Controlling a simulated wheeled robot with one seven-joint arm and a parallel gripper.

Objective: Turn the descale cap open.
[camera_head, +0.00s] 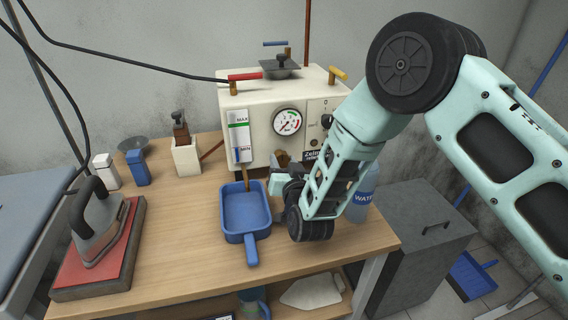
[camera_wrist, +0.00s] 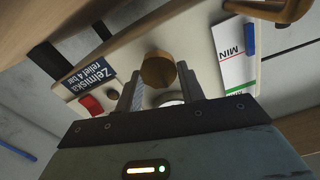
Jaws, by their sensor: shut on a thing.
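The descale cap is most likely the brass faceted knob (camera_wrist: 157,66) on the front of the cream boiler (camera_head: 252,112). In the wrist view it sits between the fingertips of my gripper (camera_wrist: 159,76), with one finger on each side. My gripper is shut on it. In the head view my gripper (camera_head: 281,172) reaches the low front of the boiler, and a brown part (camera_head: 283,157) shows at its tips. My wrist hides much of that area, so the cap's turn angle cannot be told.
A blue dustpan-like tray (camera_head: 246,212) lies just left of my gripper. A water bottle (camera_head: 361,200) stands close behind my forearm. An iron (camera_head: 98,225) rests on a red pad at the left.

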